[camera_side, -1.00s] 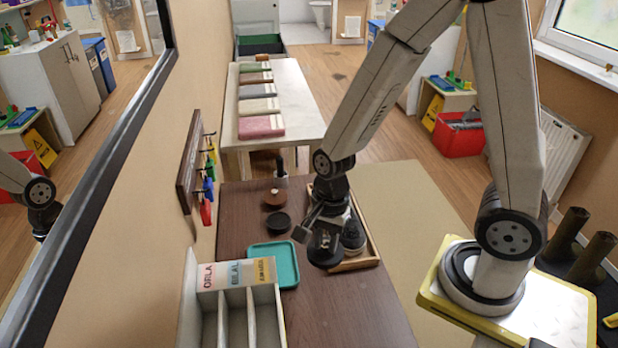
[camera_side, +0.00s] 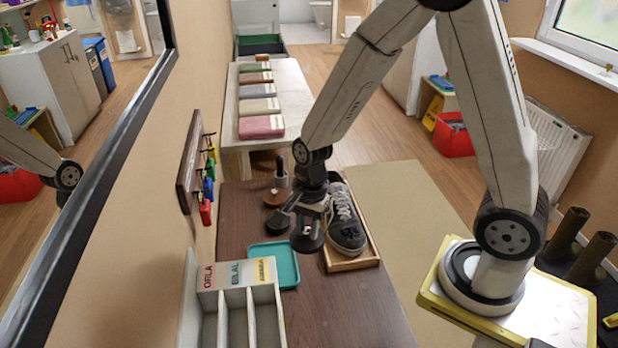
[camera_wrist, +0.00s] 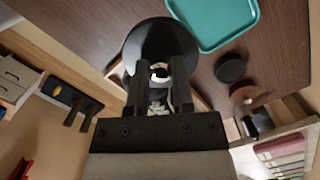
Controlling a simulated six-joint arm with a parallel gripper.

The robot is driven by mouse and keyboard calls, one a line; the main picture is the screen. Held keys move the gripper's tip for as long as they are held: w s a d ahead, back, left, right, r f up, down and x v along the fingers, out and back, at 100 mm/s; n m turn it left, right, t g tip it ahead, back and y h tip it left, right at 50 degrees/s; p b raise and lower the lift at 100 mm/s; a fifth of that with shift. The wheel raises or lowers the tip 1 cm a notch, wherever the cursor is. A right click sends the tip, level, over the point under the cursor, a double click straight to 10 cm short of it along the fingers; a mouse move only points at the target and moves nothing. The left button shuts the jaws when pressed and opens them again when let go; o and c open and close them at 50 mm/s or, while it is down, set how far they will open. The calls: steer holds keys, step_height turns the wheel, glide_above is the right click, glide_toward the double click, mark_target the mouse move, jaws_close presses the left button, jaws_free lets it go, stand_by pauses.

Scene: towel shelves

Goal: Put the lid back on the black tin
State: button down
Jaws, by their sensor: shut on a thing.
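My gripper (camera_side: 312,212) is shut on the black lid (camera_side: 310,239), a round dark disc held above the brown table. In the wrist view the lid (camera_wrist: 158,38) fills the space beyond my fingertips (camera_wrist: 158,78), with a small silvery part between them. The black tin (camera_wrist: 230,68) is a small dark round on the table in the wrist view, right of the lid and apart from it.
A brown round container (camera_side: 274,198) stands beyond my gripper, near a dark-handled upright item (camera_side: 281,172). A teal tray (camera_side: 297,268) lies in front. A black shoe (camera_side: 345,225) sits in a wooden tray (camera_side: 375,247) to the right. A divided rack (camera_side: 192,315) stands at front left.

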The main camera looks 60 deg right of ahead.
steer(key=w+d+f, duration=0.2)
steer(key=w+d, duration=0.2)
steer(key=w, duration=0.4)
steer(key=w+d+f, duration=0.2)
steer(key=w+d, duration=0.3)
steer(key=w, duration=0.3)
steer(key=shift+w+d, duration=0.25)
steer(key=shift+d, duration=0.05)
steer(key=shift+f, duration=0.25)
steer(key=shift+f, duration=3.05)
steer(key=shift+f, duration=0.15)
steer(key=shift+c, duration=2)
jaws_free()
steer(key=shift+o, duration=0.2)
